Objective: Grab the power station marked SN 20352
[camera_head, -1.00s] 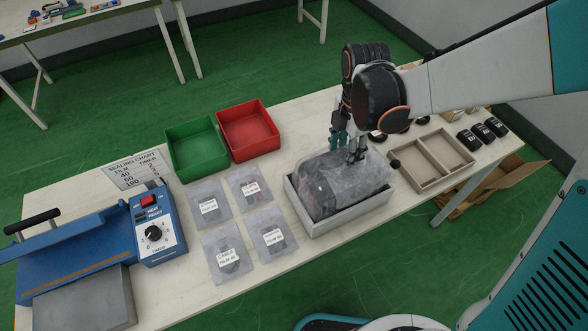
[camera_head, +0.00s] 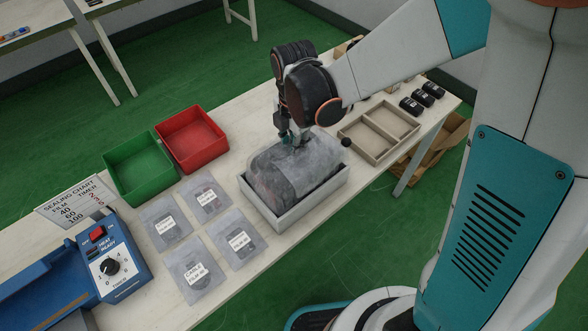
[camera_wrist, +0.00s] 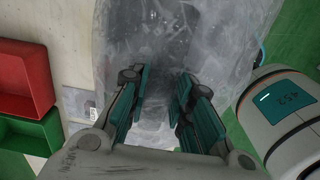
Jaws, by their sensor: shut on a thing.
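A dark, bulky item in a clear, wrinkled plastic bag (camera_head: 298,172) sits in an open light-grey tray (camera_head: 287,217) on the bench. No SN 20352 mark is legible on it, so I cannot tell from these views whether it is that power station. My gripper (camera_head: 290,138) points down at the top of the bag and is shut on it. In the wrist view, my teal finger pads (camera_wrist: 163,90) stand on either side of the cloudy film (camera_wrist: 160,40), with a gap between them. The item's lower part is hidden by the tray walls.
Green (camera_head: 138,170) and red (camera_head: 192,140) bins stand left of the tray. Several labelled flat pouches (camera_head: 205,196) lie in front of them. A blue sealing machine (camera_head: 105,262) is far left. A beige divided tray (camera_head: 380,130) and black canisters (camera_head: 422,98) are to the right.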

